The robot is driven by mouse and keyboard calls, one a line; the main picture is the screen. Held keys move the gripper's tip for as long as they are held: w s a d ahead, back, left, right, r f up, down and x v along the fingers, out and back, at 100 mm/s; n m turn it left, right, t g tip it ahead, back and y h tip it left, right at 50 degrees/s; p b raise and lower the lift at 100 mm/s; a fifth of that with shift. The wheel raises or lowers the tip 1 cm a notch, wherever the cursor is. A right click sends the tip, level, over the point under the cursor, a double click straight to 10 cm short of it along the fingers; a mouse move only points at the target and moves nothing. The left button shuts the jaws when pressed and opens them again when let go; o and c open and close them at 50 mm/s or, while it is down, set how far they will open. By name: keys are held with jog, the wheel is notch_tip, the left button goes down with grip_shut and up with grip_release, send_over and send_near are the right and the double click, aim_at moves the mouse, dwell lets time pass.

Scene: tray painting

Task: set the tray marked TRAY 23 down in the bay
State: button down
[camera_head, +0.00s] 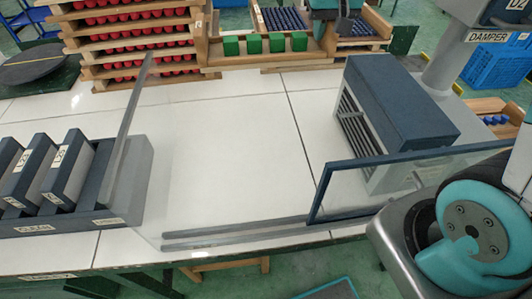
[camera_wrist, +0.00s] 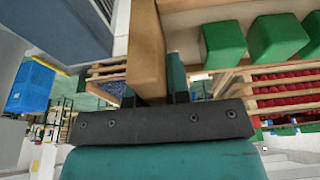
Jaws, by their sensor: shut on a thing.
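My gripper (camera_head: 331,26) is at the top of the head view, shut on the right end wall of a wooden tray (camera_head: 262,62) holding several green cubes. In the wrist view, the fingers of my gripper (camera_wrist: 157,84) straddle the wooden end wall (camera_wrist: 146,45), and green cubes lie to the right. No TRAY 23 marking is readable on it. I cannot tell whether the tray hangs free or touches something below. No bay is labelled; two grey rails (camera_head: 235,230) lie on the white table near its front edge, behind a clear panel.
The white table (camera_head: 240,140) is clear in the middle. A clear panel with a grey post (camera_head: 125,130) stands left, a blue-framed glass panel (camera_head: 318,195) right. A dark box with a grille (camera_head: 405,100) stands right, a slotted rack (camera_head: 135,180) left. Stacked red-filled trays (camera_head: 100,60) stand behind.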

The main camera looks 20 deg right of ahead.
notch_tip(320, 180, down, 35)
jog(key=b, duration=1.5)
jog(key=shift+r, duration=0.2)
jog(key=shift+f+b, duration=0.2)
jog(key=shift+b, duration=0.15)
jog(key=c, duration=1.1)
grip_release()
jog(key=shift+r, duration=0.15)
jog(key=p+v, duration=0.1)
jog(key=v, duration=1.1)
